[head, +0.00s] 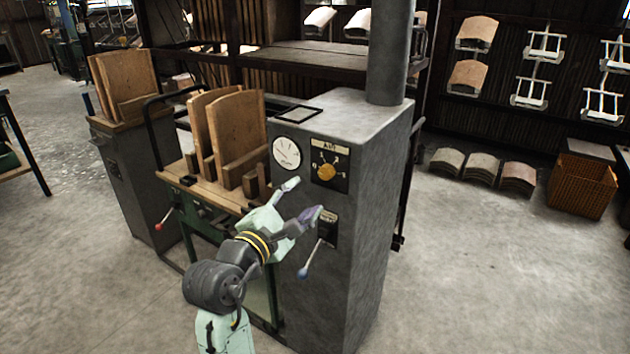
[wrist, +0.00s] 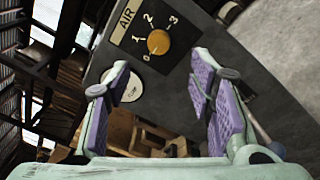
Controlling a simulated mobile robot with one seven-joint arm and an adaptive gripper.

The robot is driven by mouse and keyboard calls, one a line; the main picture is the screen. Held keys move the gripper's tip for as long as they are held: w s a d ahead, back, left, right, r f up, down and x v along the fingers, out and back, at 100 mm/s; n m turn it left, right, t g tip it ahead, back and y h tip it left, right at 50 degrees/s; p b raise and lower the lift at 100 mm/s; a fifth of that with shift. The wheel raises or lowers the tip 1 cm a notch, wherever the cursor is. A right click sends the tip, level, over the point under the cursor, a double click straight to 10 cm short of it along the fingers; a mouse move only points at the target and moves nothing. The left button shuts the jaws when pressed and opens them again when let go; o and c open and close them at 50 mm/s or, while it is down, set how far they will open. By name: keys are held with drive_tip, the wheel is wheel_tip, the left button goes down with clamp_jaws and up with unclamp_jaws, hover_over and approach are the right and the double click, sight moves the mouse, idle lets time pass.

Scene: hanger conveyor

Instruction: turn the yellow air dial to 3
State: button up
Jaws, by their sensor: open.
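The yellow air dial (head: 326,172) is a round orange-yellow knob on a dark plate marked AIR, high on the front of the grey cabinet. The wrist view shows the dial (wrist: 158,41) with the numbers 0, 1, 2 and 3 around it. I cannot tell for sure which number it points to. My gripper (head: 302,199) is open and empty, in front of the cabinet, a little below and left of the dial. In the wrist view my gripper's (wrist: 161,66) purple-padded fingers are spread, with the dial beyond them and apart from them.
A white round gauge (head: 286,153) sits left of the dial plate. Below is a lever with a blue-grey knob (head: 303,273) on a dark switch plate (head: 327,227). Left of the grey cabinet (head: 362,240), wooden boards (head: 237,130) stand on a bench.

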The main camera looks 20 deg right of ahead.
sight(325, 175)
drive_tip(key=p+x, duration=0.2)
drive_tip(key=x, duration=0.8)
drive_tip(key=shift+a, duration=0.1)
drive_tip(key=shift+c, duration=0.5)
drive_tip(key=c, duration=1.1)
